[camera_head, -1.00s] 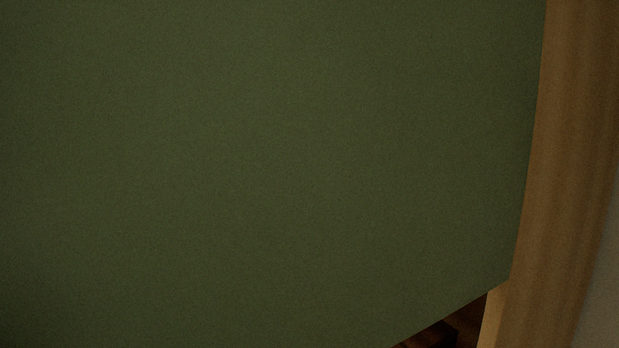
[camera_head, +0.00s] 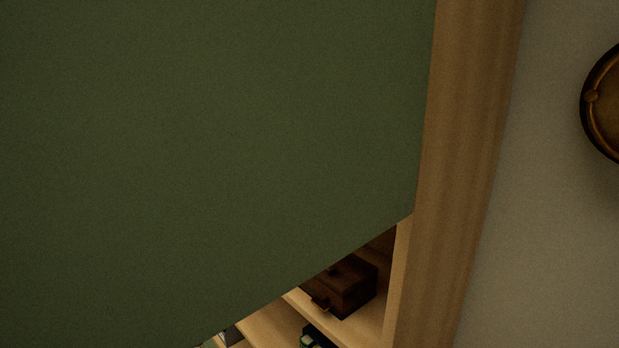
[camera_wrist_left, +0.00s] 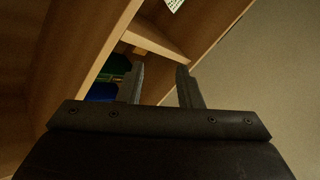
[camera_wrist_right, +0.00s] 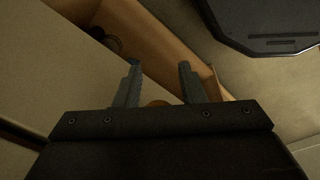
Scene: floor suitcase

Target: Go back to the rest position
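My left gripper (camera_wrist_left: 160,88) is open in the left wrist view, its two fingers apart with nothing between them. Beyond its fingers is a wooden shelf unit with blue and green items inside. My right gripper (camera_wrist_right: 157,85) is also open in the right wrist view, its fingers apart. Past it lies a long wooden box-like piece (camera_wrist_right: 165,45) with a dark item in its far end. A small tan rounded thing shows low between the right fingers, too little seen to name. Neither gripper shows in the head view.
A large plain green surface (camera_head: 200,130) fills most of the head view. Beside it stand a wooden upright (camera_head: 463,130) and shelves holding a dark brown box (camera_head: 345,288). A round brown object (camera_head: 605,105) is on the pale wall at right. A black flat shape (camera_wrist_right: 265,25) shows upper right.

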